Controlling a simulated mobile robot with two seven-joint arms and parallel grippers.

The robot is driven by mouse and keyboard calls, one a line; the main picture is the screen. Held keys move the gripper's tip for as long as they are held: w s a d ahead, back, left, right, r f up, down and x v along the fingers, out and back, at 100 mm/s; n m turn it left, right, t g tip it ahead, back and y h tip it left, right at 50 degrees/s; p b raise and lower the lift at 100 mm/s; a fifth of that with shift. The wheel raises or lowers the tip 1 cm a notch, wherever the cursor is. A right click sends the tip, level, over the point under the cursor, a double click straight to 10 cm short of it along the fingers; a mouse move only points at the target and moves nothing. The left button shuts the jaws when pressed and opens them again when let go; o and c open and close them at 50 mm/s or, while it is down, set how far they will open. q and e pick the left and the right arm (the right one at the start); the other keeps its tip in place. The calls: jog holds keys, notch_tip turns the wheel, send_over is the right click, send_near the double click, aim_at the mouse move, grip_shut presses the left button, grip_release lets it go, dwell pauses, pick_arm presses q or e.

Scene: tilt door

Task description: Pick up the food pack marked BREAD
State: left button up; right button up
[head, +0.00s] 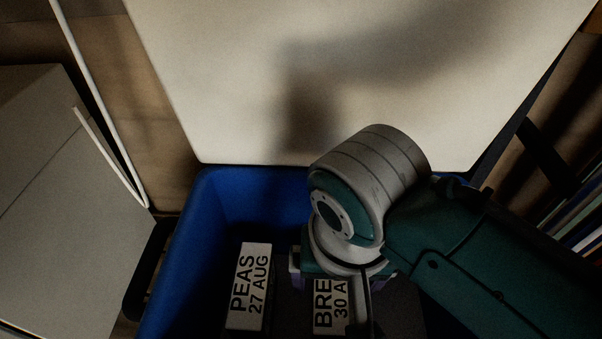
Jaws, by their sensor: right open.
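A food pack whose visible letters read "BRE" and "30 A" (328,305) is in the blue crate (190,225), partly covered by my right gripper. My right gripper (342,272) is open and points down into the crate, right over the far end of this pack. Its fingertips are mostly hidden behind my wrist, so I cannot tell whether they touch the pack. Another pack, marked PEAS 27 AUG (248,288), is in the crate to the left of it, with a gap between them. My left gripper is out of view.
A large pale panel (250,90) rises behind the crate and carries my arm's shadow. A grey box-like cabinet (60,190) with a white handle stands at the left. Crate walls surround the packs, and the crate's inside is dark.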

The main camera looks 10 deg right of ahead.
jog(key=f+b, duration=0.1)
jog(key=f, duration=0.1)
jog(key=f+b, duration=0.1)
jog(key=f, duration=0.1)
jog(key=f+b, duration=0.2)
jog(key=shift+w, duration=0.4)
jog(key=shift+c, duration=0.2)
jog(key=shift+c, duration=1.4)
jog(key=c, duration=1.1)
grip_shut()
